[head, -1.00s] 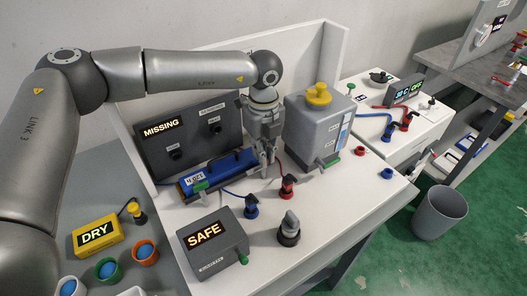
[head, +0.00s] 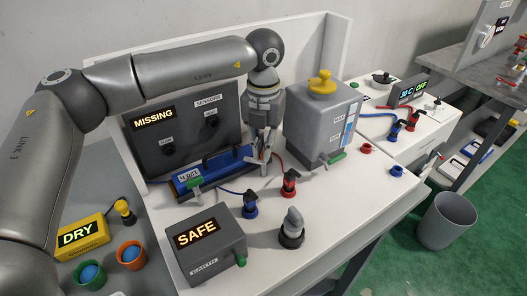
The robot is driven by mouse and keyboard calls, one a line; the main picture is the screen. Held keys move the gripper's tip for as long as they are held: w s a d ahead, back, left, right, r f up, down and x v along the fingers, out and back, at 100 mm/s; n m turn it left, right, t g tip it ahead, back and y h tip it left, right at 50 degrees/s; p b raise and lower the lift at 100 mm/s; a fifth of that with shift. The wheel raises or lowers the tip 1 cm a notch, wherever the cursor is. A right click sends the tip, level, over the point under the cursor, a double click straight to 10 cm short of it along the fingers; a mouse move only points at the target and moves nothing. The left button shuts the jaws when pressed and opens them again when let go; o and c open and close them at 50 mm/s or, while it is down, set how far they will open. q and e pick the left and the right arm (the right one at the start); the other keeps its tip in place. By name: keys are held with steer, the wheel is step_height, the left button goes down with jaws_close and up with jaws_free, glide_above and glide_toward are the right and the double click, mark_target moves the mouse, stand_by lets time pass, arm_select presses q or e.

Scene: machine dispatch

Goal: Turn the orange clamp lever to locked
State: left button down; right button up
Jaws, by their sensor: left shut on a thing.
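My left gripper (head: 265,147) points down at the right end of the blue block (head: 222,163), which has a dark handle on top and stands on the white bench. The gripper's fingers are shut at that end of the block. The orange clamp lever is mostly hidden by the fingers, and I cannot tell its angle. My right gripper is not in view.
A grey panel reading MISSING (head: 153,119) stands behind the block. A grey tank with a yellow cap (head: 320,83) is close on the right. A SAFE box (head: 213,245), a blue plug (head: 250,207), a red plug (head: 289,183) and a grey knob (head: 292,230) stand in front.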

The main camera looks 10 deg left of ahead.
arm_select(q)
steer(key=m+b, duration=0.1)
steer(key=m, duration=0.3)
steer(key=shift+f+m+b, duration=0.1)
steer(key=shift+m+b, duration=0.2)
steer(key=shift+b, duration=0.1)
steer(key=shift+m+b, duration=0.45)
steer(key=shift+m, duration=1.35)
steer(key=c, duration=1.6)
jaws_free()
steer(key=shift+r, duration=0.2)
step_height(320, 180, up, 12)
steer(key=shift+f, duration=0.15)
